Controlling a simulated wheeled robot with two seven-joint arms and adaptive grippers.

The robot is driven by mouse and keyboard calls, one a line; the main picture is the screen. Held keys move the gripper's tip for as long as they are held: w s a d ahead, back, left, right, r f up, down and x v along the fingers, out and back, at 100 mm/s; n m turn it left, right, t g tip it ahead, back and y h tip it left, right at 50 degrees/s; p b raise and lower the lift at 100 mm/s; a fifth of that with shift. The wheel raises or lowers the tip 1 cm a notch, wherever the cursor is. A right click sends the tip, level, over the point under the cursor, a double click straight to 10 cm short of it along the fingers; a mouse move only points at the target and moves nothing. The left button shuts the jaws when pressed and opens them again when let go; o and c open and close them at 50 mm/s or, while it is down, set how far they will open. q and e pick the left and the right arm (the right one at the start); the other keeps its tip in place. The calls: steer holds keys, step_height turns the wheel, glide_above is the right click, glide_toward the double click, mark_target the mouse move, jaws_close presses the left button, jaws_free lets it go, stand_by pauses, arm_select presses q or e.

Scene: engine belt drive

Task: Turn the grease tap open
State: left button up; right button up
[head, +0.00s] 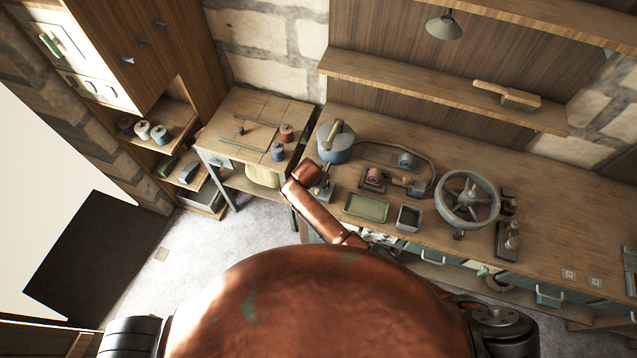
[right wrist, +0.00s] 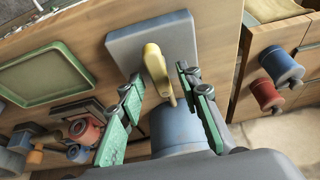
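The grease tap shows in the right wrist view as a yellow lever (right wrist: 155,65) over a grey square plate (right wrist: 126,45). In the head view a small yellow part (head: 327,170) shows beside my arm's end, partly hidden. My right gripper (right wrist: 160,80) is open, with a green-padded finger on either side of the yellow lever. The lever lies between the fingers with gaps visible; I cannot see contact. A blue cylinder (right wrist: 178,130) is just behind the lever's end. The blue pot (head: 337,152) stands behind the gripper in the head view. My left gripper is not in view.
A green tray (head: 366,208), a small dark box (head: 409,218) and a large spoked wheel (head: 468,200) are on the bench to the right. Red (head: 286,132) and blue (head: 278,152) spools stand on the side table. The right bench end has free room.

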step_height(320, 180, up, 10)
stand_by(0.5)
stand_by(0.4)
